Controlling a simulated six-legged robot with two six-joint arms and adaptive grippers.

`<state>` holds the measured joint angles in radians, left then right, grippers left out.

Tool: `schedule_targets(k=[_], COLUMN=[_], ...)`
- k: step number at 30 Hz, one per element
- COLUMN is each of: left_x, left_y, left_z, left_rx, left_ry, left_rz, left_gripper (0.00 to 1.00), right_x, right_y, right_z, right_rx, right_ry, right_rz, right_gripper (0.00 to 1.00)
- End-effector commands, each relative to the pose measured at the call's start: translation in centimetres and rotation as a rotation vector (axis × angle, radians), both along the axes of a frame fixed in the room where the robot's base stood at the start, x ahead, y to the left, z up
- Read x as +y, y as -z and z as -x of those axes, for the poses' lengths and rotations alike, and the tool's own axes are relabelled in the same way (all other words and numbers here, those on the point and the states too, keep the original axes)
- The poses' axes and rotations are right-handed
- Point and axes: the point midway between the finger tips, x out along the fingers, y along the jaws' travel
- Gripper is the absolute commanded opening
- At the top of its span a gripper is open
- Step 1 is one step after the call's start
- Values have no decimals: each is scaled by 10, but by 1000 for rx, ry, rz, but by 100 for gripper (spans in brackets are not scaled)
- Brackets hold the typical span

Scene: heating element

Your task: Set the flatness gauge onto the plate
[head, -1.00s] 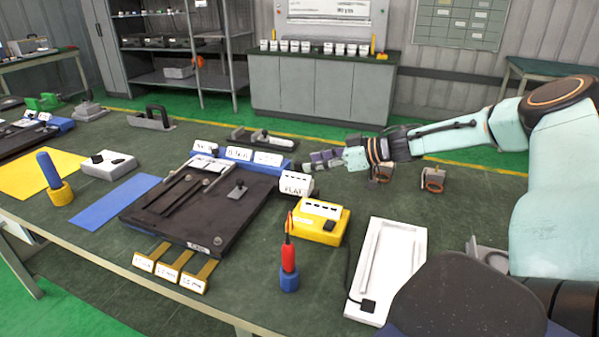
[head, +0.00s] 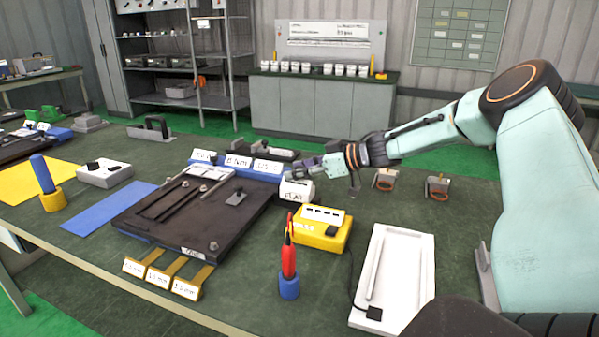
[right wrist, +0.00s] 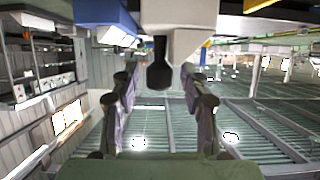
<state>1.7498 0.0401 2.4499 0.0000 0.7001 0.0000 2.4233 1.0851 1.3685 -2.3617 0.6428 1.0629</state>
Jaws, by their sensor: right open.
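The flatness gauge, a white block marked FLAT (head: 297,192), stands on the bench just right of the plate. The plate is a dark, broad slab (head: 165,225) with thin bars and a small grey block on it. My right gripper (head: 309,167) is open and empty, just behind and above the gauge. In the right wrist view, a white block (right wrist: 192,15) with a dark knob (right wrist: 159,72) shows at the top, and the knob appears between the spread fingers (right wrist: 160,100). Contact cannot be told. My left gripper is out of view.
A yellow box (head: 320,232) sits in front of the gauge, with a red-and-blue tool (head: 289,265) standing nearby. A blue labelled rack (head: 232,165) borders the plate's back. A white tray (head: 397,275) lies to the right. Yellow tabs (head: 160,275) lie along the plate's front.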

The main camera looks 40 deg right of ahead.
Motion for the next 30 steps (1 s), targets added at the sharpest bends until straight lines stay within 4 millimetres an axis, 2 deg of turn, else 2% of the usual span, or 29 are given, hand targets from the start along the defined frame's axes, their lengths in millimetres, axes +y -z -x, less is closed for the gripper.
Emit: schedule_targets(k=[4, 19, 30], left_x=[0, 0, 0], left_y=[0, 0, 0], left_z=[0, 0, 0], left_rx=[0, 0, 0], left_ry=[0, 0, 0], left_rz=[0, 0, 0], left_gripper=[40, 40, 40], right_x=[0, -1, -1], right_y=[0, 0, 1], right_z=[0, 0, 1], right_rx=[0, 1, 2], right_ry=[0, 1, 1], right_rz=[0, 0, 2], right_gripper=[43, 1, 0])
